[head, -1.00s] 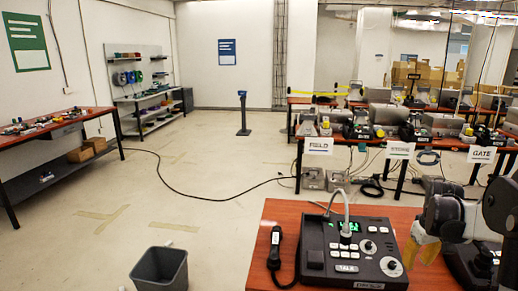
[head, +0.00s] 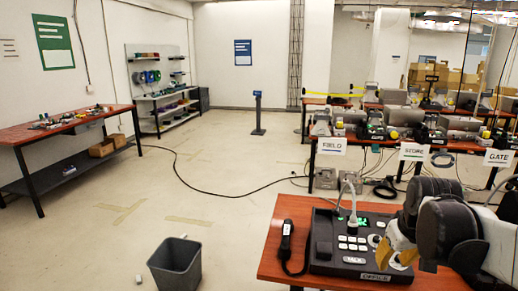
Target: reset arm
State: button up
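A black paging phone (head: 322,258) sits on the near red-brown desk (head: 287,211), its front label seeming to read OFFICE. It has a gooseneck microphone (head: 352,200), pale keys and knobs, and a handset (head: 286,240) on its left side. My gripper (head: 402,250), with yellow fingertips, is at the phone's right end, in front of its knobs in the picture. Whether it touches the phone I cannot tell. My arm reaches in from the right edge and hides part of the desk. I see nothing held, but the finger gap is not clear.
Tables with FIELD (head: 332,146), STORE (head: 413,151) and GATE (head: 498,158) signs stand behind on the right. A grey bin (head: 175,268) is on the floor left of the desk. A workbench (head: 70,128) is at left. A black cable (head: 215,195) crosses the open floor.

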jog(key=s+a+t+y, duration=0.1)
jog(key=s+a+t, duration=0.2)
jog(key=s+a, duration=1)
jog(key=shift+s+a+f, duration=0.2)
jog(key=shift+a+f, duration=0.1)
jog(key=shift+a, duration=0.75)
jog(key=shift+c, duration=0.5)
